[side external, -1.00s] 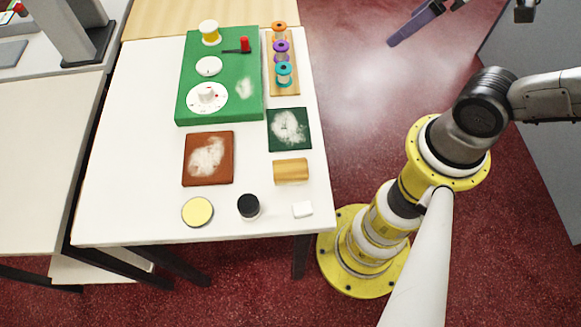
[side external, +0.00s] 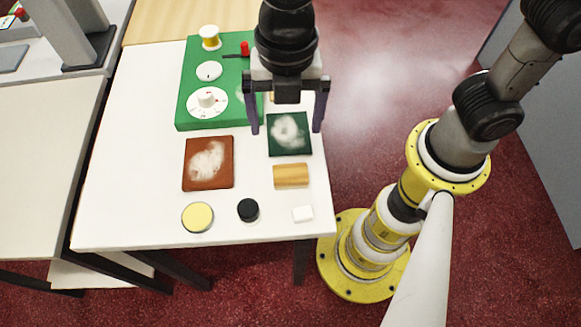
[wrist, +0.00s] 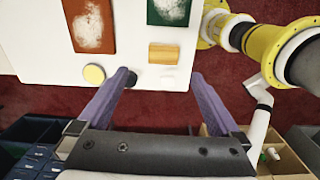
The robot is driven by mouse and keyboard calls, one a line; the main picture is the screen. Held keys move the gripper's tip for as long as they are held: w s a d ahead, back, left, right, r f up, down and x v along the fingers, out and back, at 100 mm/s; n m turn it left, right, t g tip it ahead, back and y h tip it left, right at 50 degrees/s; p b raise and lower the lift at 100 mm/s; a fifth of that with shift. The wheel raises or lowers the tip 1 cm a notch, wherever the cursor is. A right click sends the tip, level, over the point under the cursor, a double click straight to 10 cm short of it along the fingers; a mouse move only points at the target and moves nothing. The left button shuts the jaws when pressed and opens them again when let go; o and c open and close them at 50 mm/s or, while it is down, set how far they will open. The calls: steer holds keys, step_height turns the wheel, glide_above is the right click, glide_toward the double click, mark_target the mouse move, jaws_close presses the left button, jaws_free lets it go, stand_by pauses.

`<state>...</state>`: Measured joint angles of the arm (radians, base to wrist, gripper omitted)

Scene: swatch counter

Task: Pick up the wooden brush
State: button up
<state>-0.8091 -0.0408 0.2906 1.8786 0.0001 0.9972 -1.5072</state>
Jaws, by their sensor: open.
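The wooden brush (side external: 291,176) is a short tan block lying on the white table, in front of the dark green swatch. In the wrist view the brush (wrist: 164,54) shows beyond and between the fingertips. My gripper (side external: 286,130) is open and empty, its two purple fingers pointing down on either side of the dark green swatch in the side view. It is apart from the brush and appears to be above the table. In the wrist view my gripper (wrist: 161,75) has its fingers wide apart. Nothing visible hides the brush.
The dark green swatch (side external: 289,146) and the brown swatch (side external: 193,180) carry white fluff. A green panel with dials (side external: 188,105) is at the back.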

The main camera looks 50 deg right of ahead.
mark_target(290, 172)
steer(key=f, duration=0.9)
steer(key=s+f, duration=0.1)
steer(key=f, duration=0.4)
steer(key=shift+s+a+f, duration=0.1)
steer(key=shift+a+f, duration=0.1)
steer(key=c, duration=1.2)
steer(key=shift+r, duration=0.15)
steer(key=shift+r, duration=0.55)
steer(key=s+d+r, duration=0.3)
steer(key=r, duration=0.1)
steer(key=s+d+r, duration=0.3)
steer(key=d, duration=0.1)
steer(key=s+d+r, duration=0.3)
steer(key=r, duration=0.1)
steer(key=shift+s+d+r, duration=0.15)
steer(key=shift+d+r, duration=0.1)
steer(key=shift+r, duration=0.1)
